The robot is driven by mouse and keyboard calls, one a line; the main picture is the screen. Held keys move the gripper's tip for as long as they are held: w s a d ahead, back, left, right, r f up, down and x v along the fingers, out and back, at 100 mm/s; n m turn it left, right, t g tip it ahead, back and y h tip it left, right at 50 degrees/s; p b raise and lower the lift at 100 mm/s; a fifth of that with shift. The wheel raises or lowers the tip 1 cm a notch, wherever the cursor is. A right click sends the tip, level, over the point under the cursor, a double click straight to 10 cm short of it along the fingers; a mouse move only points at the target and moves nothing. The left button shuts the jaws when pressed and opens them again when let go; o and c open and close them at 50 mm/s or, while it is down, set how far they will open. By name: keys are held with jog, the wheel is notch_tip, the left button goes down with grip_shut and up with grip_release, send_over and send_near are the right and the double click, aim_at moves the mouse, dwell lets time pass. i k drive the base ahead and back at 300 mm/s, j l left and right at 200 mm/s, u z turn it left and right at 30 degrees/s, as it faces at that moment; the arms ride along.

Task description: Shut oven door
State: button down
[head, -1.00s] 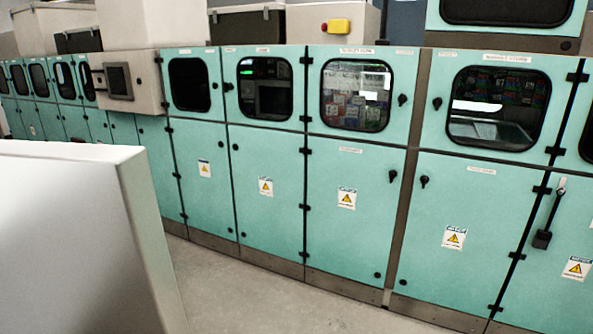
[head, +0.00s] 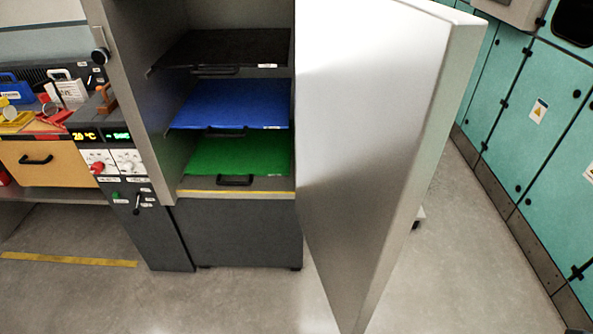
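The oven door (head: 385,130) is a large pale grey-white panel. It stands wide open at the right side of the oven, its edge toward me. The oven (head: 235,235) is a dark grey cabinet in the middle of the view, its inside exposed. Inside are three shelves: a black one (head: 225,47) on top, a blue one (head: 230,103) in the middle and a green one (head: 235,155) at the bottom, each with a dark front handle. My gripper is not in view.
A control panel with displays and knobs (head: 120,160) is left of the oven. A bench with an orange drawer (head: 45,160) and coloured items stands farther left. Teal cabinets (head: 535,120) line the right side. The grey floor (head: 240,300) in front is clear, with a yellow strip (head: 65,259).

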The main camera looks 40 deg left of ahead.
aim_at(380, 86)
jog(key=i+l+u, duration=0.1)
jog(key=u, duration=0.3)
jog(key=i+l+u, duration=0.1)
jog(key=u, duration=0.3)
jog(key=i+l+u, duration=0.15)
jog(key=u, duration=0.25)
jog(key=l+u, duration=0.2)
jog(key=u, duration=0.2)
jog(key=i+l+u, duration=0.1)
jog(key=l+u, duration=0.6)
jog(key=l, duration=0.15)
jog(key=l+u, duration=0.35)
jog(key=k, duration=0.2)
jog(key=k+l+z, duration=0.1)
jog(key=z, duration=0.15)
